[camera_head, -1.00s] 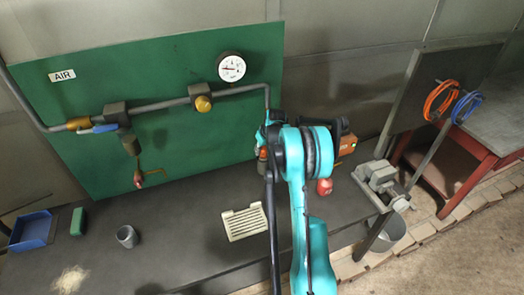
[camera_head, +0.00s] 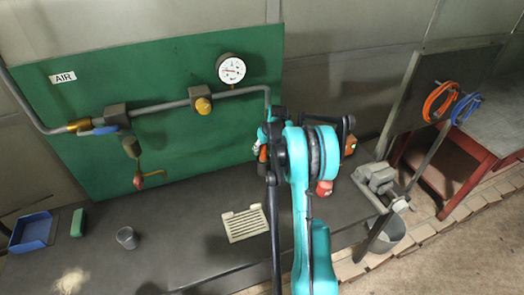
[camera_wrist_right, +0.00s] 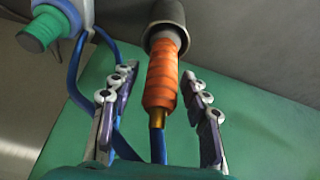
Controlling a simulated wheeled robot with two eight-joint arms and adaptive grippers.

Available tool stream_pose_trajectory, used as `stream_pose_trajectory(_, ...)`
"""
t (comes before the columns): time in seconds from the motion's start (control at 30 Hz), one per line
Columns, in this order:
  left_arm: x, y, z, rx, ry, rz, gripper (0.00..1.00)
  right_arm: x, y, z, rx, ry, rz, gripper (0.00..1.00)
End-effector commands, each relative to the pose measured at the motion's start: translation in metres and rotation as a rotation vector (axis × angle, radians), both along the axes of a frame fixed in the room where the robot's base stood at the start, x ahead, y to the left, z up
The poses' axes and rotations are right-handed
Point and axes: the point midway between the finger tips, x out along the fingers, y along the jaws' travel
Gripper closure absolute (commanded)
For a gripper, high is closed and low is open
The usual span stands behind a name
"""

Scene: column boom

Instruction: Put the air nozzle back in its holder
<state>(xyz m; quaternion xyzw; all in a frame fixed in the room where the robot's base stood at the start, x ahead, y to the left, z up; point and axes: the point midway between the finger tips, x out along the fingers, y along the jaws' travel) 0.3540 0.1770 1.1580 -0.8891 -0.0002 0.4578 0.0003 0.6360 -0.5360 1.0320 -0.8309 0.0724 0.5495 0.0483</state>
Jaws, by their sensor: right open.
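An orange ribbed grip (camera_wrist_right: 161,75), which looks like the air nozzle, shows in the right wrist view with a brass end toward me. Its far end enters a dark grey cylinder (camera_wrist_right: 165,14); I cannot tell whether this is the holder or how it is seated. My right gripper (camera_wrist_right: 158,78) is open, with one finger on each side of the orange grip and visible gaps. In the head view my right arm hides most of this area. My left gripper is in neither view.
A blue hose (camera_wrist_right: 82,85) runs beside the left finger. A blue-grey body with a green cap (camera_wrist_right: 38,36) is close at upper left. The green panel (camera_head: 190,140) carries a pipe and gauge (camera_head: 231,69). A slotted tray (camera_head: 245,223) and cup (camera_head: 127,238) sit on the bench.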

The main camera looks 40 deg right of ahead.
Motion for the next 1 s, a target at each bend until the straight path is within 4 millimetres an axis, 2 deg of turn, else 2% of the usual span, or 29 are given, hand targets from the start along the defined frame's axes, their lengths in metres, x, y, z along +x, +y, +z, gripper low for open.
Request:
stream_pose_trajectory(0.1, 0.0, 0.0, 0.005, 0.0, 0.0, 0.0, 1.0, -0.012, 0.002, 0.028, 0.0, 0.0, -0.001, 0.54)
stream_pose_trajectory(0.3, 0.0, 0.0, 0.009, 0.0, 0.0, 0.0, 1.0, -0.027, 0.004, 0.064, 0.001, 0.0, -0.002, 0.54)
stream_pose_trajectory(0.47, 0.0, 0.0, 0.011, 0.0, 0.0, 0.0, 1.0, -0.034, 0.006, 0.08, 0.0, 0.0, -0.001, 0.54)
stream_pose_trajectory(0.57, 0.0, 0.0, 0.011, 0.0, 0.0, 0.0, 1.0, -0.036, 0.016, 0.09, -0.002, -0.003, 0.004, 0.54)
stream_pose_trajectory(0.67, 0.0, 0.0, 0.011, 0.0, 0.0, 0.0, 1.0, -0.042, 0.048, 0.109, -0.009, -0.012, 0.016, 0.54)
stream_pose_trajectory(0.77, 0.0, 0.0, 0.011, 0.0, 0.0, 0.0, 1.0, -0.057, 0.098, 0.135, -0.018, -0.027, 0.033, 0.54)
stream_pose_trajectory(0.9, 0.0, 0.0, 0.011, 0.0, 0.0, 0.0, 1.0, -0.093, 0.175, 0.165, -0.031, -0.061, 0.061, 0.54)
stream_pose_trajectory(1.0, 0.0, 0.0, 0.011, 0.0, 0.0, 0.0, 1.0, -0.126, 0.224, 0.177, -0.036, -0.086, 0.081, 0.54)
